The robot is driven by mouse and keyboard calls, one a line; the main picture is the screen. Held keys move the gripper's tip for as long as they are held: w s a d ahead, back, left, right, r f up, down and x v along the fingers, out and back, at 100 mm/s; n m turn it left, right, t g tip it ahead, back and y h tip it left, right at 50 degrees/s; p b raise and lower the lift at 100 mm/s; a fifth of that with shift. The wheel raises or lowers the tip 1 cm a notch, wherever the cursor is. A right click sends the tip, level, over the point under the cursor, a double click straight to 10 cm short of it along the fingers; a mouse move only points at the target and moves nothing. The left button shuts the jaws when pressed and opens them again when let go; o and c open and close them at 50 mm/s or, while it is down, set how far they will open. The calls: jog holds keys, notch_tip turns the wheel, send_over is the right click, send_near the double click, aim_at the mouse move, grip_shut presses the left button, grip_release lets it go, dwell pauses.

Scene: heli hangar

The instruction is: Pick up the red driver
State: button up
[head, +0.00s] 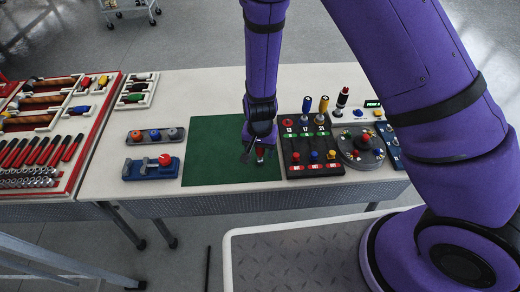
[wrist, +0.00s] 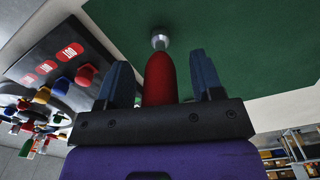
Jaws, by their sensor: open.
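The red driver, with a red handle (wrist: 160,78) and a silver end (wrist: 160,39), shows in the wrist view over the green mat (wrist: 235,35). My gripper (wrist: 160,68) is open, with one blue finger on each side of the red handle. A gap shows between the handle and each finger, so it is not gripped. In the head view my gripper (head: 257,150) is low over the right edge of the green mat (head: 215,150). There the arm and gripper hide most of the driver.
Right of the mat stands a black panel (head: 312,168) with upright drivers and coloured knobs, close to my gripper. A round grey fixture (head: 361,147) is further right. Blue and grey blocks (head: 152,168) stand left, beside a red tool tray (head: 80,165). The mat's left part is clear.

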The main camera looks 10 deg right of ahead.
jog(key=shift+f, duration=0.25)
jog(key=shift+c, duration=0.4)
jog(key=c, duration=0.9)
jog(key=shift+r, duration=0.1)
